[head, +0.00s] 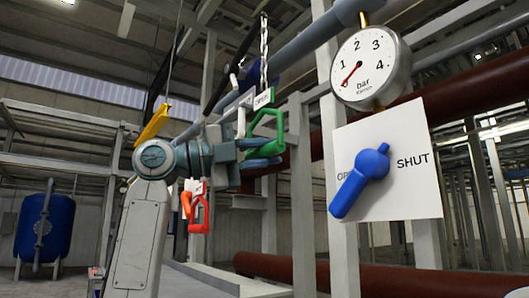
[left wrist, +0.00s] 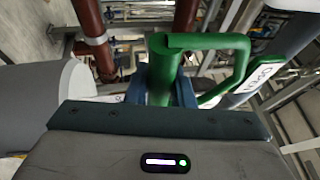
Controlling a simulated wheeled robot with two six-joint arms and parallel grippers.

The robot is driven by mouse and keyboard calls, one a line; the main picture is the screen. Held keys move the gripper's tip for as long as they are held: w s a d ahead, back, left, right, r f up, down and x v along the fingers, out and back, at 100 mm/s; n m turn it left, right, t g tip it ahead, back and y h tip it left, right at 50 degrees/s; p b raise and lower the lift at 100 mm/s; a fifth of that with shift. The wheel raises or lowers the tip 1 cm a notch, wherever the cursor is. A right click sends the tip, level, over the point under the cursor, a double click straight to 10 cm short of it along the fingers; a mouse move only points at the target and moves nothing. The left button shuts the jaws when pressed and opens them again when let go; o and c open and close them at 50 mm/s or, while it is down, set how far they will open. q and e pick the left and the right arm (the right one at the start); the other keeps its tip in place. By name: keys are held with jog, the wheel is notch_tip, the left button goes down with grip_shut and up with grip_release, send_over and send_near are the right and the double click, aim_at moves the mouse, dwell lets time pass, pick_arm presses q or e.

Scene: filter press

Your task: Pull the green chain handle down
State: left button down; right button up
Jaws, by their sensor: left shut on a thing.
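The green chain handle (head: 277,130) hangs from a chain (head: 264,55) in the head view, just right of my left gripper (head: 266,155). It is a green loop with a straight bar along its bottom side. The left gripper's fingers are shut on the lower part of the handle. In the left wrist view the green handle (left wrist: 208,42) rises between the blue fingers (left wrist: 168,85), its loop extending to the right. A white tag reading OPEN (left wrist: 255,82) sits beside the handle. My right gripper is not in view.
A red handle (head: 196,212) hangs below my left arm. Right of the gripper are a gauge (head: 370,68) and a white panel (head: 405,180) with a blue lever (head: 360,180) pointing down-left. Grey posts and a dark red pipe (head: 320,272) stand nearby.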

pick_arm(q)
notch_tip(320, 180, down, 15)
jog(key=b, duration=1)
jog(key=shift+w, duration=0.1)
jog(key=c, duration=1.3)
grip_release()
jog(key=shift+o, duration=0.2)
jog(key=shift+r, duration=0.15)
jog(key=shift+a, duration=0.1)
